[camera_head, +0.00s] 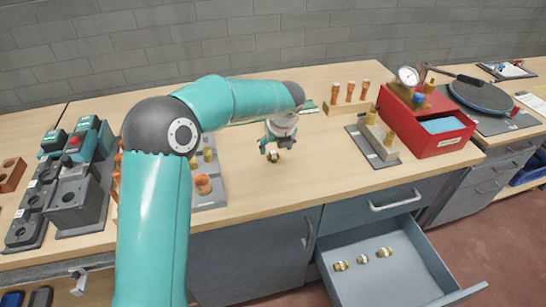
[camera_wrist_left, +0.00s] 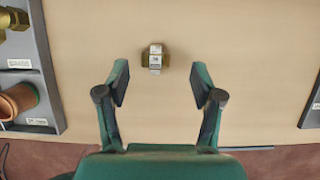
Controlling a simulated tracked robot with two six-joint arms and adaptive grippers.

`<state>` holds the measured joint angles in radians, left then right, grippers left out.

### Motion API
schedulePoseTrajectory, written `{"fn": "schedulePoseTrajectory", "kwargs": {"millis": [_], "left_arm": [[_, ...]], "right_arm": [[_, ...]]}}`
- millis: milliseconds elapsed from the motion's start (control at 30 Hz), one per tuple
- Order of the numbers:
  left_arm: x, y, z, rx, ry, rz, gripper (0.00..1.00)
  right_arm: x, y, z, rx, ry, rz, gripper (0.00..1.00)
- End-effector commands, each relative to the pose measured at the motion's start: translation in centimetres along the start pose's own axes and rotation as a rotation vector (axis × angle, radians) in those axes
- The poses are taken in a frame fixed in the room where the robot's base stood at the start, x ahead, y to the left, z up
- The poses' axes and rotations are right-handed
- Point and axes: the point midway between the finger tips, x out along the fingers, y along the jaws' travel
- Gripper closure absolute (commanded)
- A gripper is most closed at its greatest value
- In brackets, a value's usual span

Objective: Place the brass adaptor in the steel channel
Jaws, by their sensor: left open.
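A small brass adaptor (camera_head: 273,156) with a pale band lies on the wooden bench below my left gripper (camera_head: 277,145). In the left wrist view the adaptor (camera_wrist_left: 155,59) lies just beyond and between the fingertips of the open, empty left gripper (camera_wrist_left: 160,82); it is not gripped. A pale, long block or channel (camera_head: 378,142) with brass pieces upright on it stands on a dark plate to the right; I cannot tell for sure that it is the steel channel. My right gripper is not in view.
An open drawer (camera_head: 410,270) below holds three brass fittings. A labelled grey tray (camera_wrist_left: 50,90) with fittings lies left of the adaptor. A wooden rack (camera_head: 348,108) and a red box (camera_head: 440,140) stand to the right. Bench around the adaptor is clear.

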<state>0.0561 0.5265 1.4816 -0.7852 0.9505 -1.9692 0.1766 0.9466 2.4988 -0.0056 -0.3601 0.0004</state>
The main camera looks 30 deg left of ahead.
Motion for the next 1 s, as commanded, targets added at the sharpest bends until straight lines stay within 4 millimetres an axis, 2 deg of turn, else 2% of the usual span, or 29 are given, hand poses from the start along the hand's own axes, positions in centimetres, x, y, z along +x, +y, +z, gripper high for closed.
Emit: {"fn": "schedulePoseTrajectory", "kwargs": {"millis": [300, 600, 1000], "left_arm": [[4.1, 0.5, -0.4, 0.000, 0.003, 0.001, 0.33], [4.6, 0.4, -0.4, 0.001, 0.002, -0.001, 0.35], [4.5, 0.4, -0.4, 0.000, 0.002, 0.000, 1.00]], "right_arm": [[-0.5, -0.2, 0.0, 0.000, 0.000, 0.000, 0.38], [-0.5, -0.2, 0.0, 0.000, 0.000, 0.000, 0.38], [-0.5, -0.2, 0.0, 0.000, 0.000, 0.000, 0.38]]}}
